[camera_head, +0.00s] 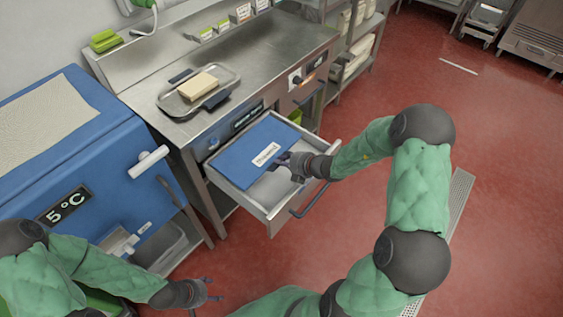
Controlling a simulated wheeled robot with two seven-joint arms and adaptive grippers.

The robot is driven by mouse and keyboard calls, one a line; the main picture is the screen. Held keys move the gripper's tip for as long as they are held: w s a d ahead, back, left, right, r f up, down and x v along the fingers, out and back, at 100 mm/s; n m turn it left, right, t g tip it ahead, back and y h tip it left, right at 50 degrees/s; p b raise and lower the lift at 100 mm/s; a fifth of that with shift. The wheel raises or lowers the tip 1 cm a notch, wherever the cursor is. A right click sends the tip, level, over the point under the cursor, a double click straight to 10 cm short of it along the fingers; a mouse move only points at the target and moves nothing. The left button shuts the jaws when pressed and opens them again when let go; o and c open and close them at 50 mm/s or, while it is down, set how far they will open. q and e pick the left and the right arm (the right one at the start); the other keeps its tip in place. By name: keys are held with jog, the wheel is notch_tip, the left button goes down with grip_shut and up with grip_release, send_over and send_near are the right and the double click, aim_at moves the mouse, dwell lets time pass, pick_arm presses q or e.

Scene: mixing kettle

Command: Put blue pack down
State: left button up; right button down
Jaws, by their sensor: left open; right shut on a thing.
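The blue pack (247,148) is a flat blue slab with a white label. It lies over the open drawer (267,208) under the steel counter, covering the drawer's rear part. I cannot tell whether it rests on the drawer floor or is held a little above it. My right gripper (283,163) is shut on the pack's front right edge, with its arm reaching in from the right. My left gripper (206,291) is open and empty, low at the bottom left, well away from the drawer.
A tray (167,99) holding a pale yellow block (199,86) stands on the steel counter (262,50). A blue cooler (95,150) with a handle and a 5 °C display stands at the left.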

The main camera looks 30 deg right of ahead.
jog(key=shift+w+f+b, duration=0.1)
jog(key=shift+f+b, duration=0.5)
jog(key=shift+f, duration=0.6)
jog(key=c, duration=1.3)
grip_release()
jog(key=shift+a+f, duration=0.1)
jog(key=shift+o, duration=0.2)
jog(key=shift+r, duration=0.3)
jog(key=p+v, duration=0.5)
jog(key=v, duration=0.6)
jog(key=shift+s+r, duration=0.15)
jog(key=shift+s, duration=0.4)
